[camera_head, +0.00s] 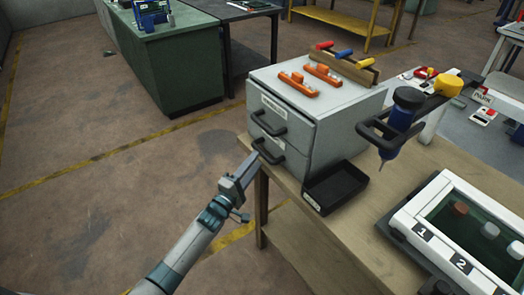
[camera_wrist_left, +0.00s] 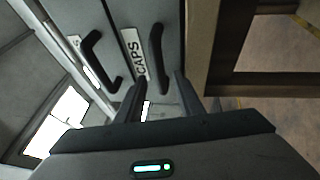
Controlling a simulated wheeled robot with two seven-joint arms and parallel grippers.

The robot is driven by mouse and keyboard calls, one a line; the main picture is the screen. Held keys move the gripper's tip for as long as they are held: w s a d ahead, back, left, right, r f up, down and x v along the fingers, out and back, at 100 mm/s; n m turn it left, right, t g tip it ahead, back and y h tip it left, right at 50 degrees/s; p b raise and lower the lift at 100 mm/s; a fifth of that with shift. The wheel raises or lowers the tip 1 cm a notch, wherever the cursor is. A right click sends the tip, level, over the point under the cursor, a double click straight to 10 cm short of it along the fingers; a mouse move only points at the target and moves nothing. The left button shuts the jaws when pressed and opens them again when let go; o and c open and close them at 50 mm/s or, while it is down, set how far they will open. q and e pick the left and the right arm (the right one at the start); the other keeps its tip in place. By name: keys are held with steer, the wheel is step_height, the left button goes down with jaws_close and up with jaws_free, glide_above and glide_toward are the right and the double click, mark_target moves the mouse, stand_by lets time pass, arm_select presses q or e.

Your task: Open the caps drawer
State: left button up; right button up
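A grey cabinet (camera_head: 335,125) with two shut drawers stands at the table's left end. The lower drawer's black handle (camera_head: 268,152) also shows in the left wrist view (camera_wrist_left: 156,55), beside the CAPS label (camera_wrist_left: 132,50). The upper drawer's handle (camera_head: 269,124) shows left of that label in the wrist view (camera_wrist_left: 93,58). My left gripper (camera_head: 253,160) is just in front of the lower handle. In the wrist view its fingers (camera_wrist_left: 158,95) are apart, with the handle lined up between them; contact cannot be told. My right gripper is not in view.
A blue driver in a black holder (camera_head: 398,128) and a white-framed tray (camera_head: 447,178) are farther right. The floor left is clear.

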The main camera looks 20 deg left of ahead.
mark_target(262, 150)
arm_select(q)
steer(key=shift+p+x, duration=0.3)
steer(key=shift+x, duration=2.5)
jaws_close()
